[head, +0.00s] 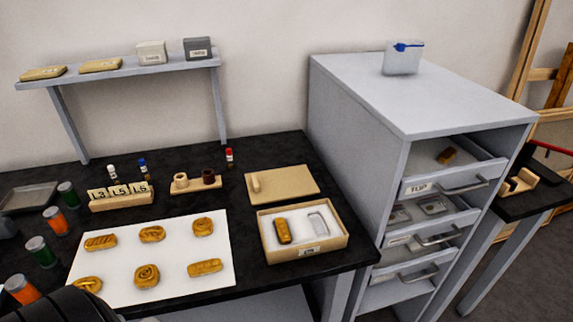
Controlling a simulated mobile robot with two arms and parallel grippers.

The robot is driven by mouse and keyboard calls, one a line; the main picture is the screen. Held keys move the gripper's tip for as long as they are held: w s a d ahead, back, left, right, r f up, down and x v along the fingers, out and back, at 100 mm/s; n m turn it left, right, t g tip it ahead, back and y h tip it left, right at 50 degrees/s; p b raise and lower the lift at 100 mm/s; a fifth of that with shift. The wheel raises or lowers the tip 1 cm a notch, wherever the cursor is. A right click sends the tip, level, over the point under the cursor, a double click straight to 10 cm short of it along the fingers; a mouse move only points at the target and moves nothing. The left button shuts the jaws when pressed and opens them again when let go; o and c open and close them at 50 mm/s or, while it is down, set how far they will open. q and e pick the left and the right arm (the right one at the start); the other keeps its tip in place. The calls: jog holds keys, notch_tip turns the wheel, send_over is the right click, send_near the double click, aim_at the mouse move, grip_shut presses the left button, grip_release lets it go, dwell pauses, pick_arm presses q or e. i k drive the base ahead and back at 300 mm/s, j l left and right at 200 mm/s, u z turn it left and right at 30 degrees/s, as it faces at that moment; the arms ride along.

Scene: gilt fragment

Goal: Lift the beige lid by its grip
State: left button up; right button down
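The beige lid (290,186) lies flat on the black worktop, toward the back and right of the middle. Its grip (255,182) is a small raised beige bar near the lid's left end. Just in front of the lid is an open beige box (341,240) with a pale inside and a label on its front. A gold-brown piece (283,231) lies in the box at the left, beside a pale outlined recess (318,222). A dark rounded part, likely of my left arm, shows at the bottom left. Neither gripper's fingers are in view.
A white sheet (126,247) with several gilt pieces lies left of the box. Behind it stand a label rack (122,200), a small wooden holder (196,187) and small bottles. Coloured jars line the left. A grey drawer cabinet (400,95) with open drawers stands close at the right.

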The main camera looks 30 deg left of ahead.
aim_at(292, 181)
jog(key=u, duration=1.1)
